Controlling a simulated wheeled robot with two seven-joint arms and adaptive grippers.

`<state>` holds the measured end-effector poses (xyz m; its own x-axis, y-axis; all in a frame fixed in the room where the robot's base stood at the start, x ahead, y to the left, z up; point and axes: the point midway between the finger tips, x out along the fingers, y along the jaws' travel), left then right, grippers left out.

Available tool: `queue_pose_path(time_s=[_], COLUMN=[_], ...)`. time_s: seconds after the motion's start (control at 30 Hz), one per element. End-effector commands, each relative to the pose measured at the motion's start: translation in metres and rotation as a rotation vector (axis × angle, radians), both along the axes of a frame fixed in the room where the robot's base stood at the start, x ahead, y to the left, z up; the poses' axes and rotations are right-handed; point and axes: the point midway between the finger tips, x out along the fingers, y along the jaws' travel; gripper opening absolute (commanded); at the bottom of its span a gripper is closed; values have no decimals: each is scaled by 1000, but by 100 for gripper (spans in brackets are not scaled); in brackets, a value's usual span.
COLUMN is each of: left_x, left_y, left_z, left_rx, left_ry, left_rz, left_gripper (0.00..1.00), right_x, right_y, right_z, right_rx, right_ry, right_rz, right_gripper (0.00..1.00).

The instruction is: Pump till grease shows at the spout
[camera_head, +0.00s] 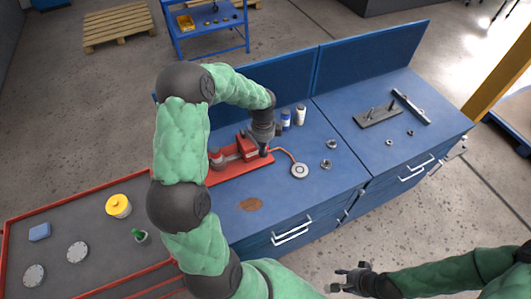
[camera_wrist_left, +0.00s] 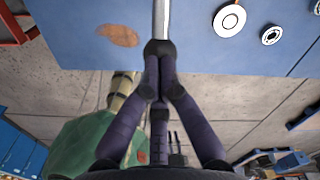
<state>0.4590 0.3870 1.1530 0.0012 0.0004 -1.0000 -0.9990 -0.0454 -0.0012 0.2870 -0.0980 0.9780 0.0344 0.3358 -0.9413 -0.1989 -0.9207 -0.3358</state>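A red pump (camera_head: 247,149) stands on a red base plate (camera_head: 228,172) on the blue bench. A red hose (camera_head: 283,152) runs from it to a round pale disc (camera_head: 300,170), which also shows in the left wrist view (camera_wrist_left: 229,19). My left gripper (camera_head: 264,150) points down beside the pump. In the left wrist view its fingers (camera_wrist_left: 160,82) are closed together on the dark end of the pump's silver lever (camera_wrist_left: 161,18). My right gripper (camera_head: 347,279) is open and empty, low in front of the bench. I cannot make out any grease at a spout.
Blue and white bottles (camera_head: 285,118) stand behind the pump. Metal rings (camera_head: 326,163) lie to its right, and a brown stain (camera_head: 250,204) marks the front bench top. A grey cart (camera_head: 45,262) with a yellow-lidded tub (camera_head: 118,206) stands at left.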

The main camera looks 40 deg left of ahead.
Motion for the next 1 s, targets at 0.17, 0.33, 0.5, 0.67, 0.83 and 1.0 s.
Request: queue_pose_path(time_s=[0.17,0.33,0.5,0.67,0.83,1.0], left_x=[-1,-1,-1,0,0,0], left_y=[-1,-1,-1,-1,-1,-1], left_z=[-2,-2,-1,10,29,46], left_rx=[-2,-1,-1,-1,-1,-1], left_ry=[4,3,3,2,1,0], left_rz=[-1,-1,0,0,0,0], left_gripper=[0,0,0,0,0,0], right_x=[0,0,0,0,0,0], right_y=[0,0,0,0,0,0], right_z=[-1,-1,0,8,21,33], right_rx=[0,0,0,0,0,0], right_ry=[0,0,0,0,0,0], right_rz=[0,0,0,0,0,0], right_gripper=[39,39,39,39,39,39])
